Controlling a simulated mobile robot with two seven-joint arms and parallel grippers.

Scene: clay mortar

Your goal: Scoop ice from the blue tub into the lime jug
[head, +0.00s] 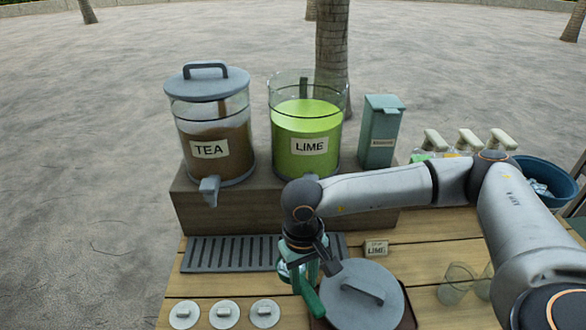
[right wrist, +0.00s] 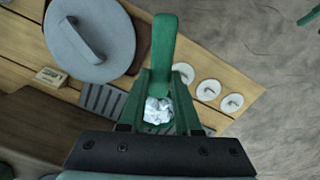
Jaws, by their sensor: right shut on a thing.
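The lime jug (head: 309,135) is a clear dispenser with bright green liquid and a LIME label. It stands open on a wooden riser. The blue tub (head: 549,172) is at the far right and holds ice, partly hidden by my right arm. My right gripper (head: 311,258) is shut on a green scoop (head: 308,298), in front of the riser and below the jug. In the right wrist view the scoop (right wrist: 162,48) holds a small heap of white ice (right wrist: 158,111). My left gripper is not in view.
The tea dispenser (head: 213,140) stands lidded left of the lime jug. A teal box (head: 381,135) stands to its right. A large grey lid (head: 362,300) lies at the front, with a small lime sign (head: 376,249) behind it. Glasses (head: 455,285) and coasters (head: 224,314) flank it.

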